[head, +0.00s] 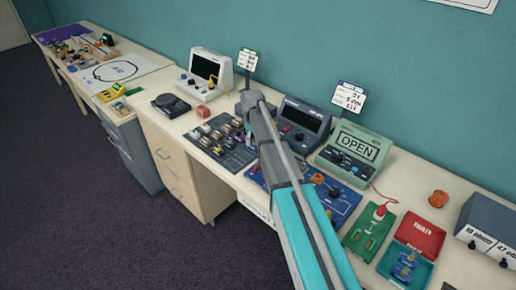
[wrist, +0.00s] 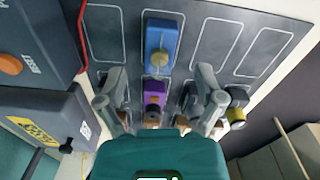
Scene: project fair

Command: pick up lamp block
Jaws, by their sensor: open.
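A dark board with white-outlined slots (wrist: 222,42) holds several small blocks; it also shows in the head view (head: 238,160). A purple block (wrist: 154,88) lies nearer, between my fingers. I cannot tell for sure which one is the lamp block. My gripper (wrist: 160,88) is open above the board, one finger on each side of the purple block, nothing visibly held. Dark blocks beside the fingers are partly hidden. In the head view my arm hides part of the board.
Grey instrument boxes (wrist: 45,120) stand close on the left in the wrist view. A grey meter (head: 303,122) and a green OPEN box (head: 352,150) stand at the back of the table. A blue board (head: 340,198) lies right of the slotted board.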

